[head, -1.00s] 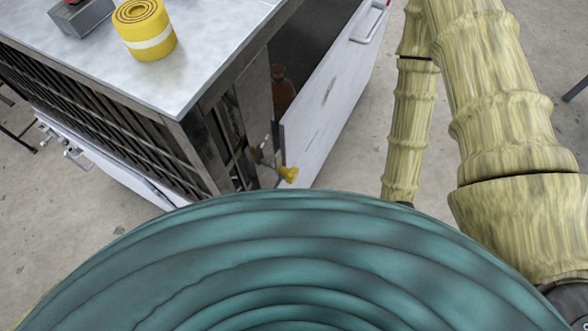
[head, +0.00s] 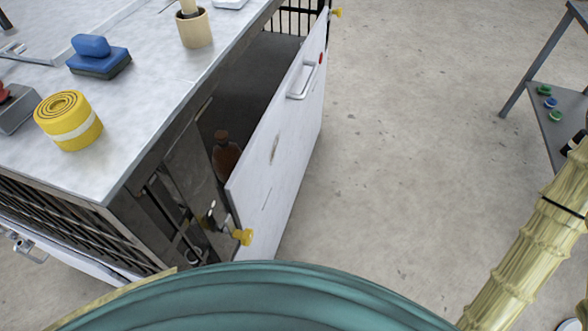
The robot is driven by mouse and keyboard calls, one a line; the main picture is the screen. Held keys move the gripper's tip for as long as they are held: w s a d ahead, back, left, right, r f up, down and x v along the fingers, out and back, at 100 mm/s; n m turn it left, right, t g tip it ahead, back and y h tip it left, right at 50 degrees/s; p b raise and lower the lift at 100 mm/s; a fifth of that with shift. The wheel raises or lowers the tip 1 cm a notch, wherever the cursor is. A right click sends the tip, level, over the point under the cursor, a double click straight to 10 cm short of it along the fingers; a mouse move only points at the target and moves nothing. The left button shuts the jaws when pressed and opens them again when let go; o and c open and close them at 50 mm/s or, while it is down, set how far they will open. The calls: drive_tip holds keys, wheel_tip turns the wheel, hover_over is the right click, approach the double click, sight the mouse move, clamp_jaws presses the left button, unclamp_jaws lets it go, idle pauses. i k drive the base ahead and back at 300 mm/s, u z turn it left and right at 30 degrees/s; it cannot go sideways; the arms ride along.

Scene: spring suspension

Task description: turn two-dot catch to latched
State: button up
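A white door panel (head: 285,150) on the side of the cabinet stands tilted outward, with a dark gap behind it. A yellow knob (head: 243,237) sits at its near lower corner, and another yellow knob (head: 337,12) sits at its far end. These may be catches; I can make out no dots on either, so I cannot tell which is the two-dot one. The panel has a handle (head: 303,80) and a small red spot (head: 320,57). My arm shows at the lower right; my gripper is out of view.
The cabinet top (head: 150,75) holds a yellow roll (head: 68,120), a blue brush (head: 98,57) and a tan cup (head: 195,28). A brown bottle (head: 226,155) stands inside the opening. A grey shelf (head: 560,125) is at the right. The floor between is clear.

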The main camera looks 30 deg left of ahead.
sight(245, 236)
drive_tip(key=z, duration=1.15)
drive_tip(key=k, duration=0.85)
drive_tip(key=u, duration=1.6)
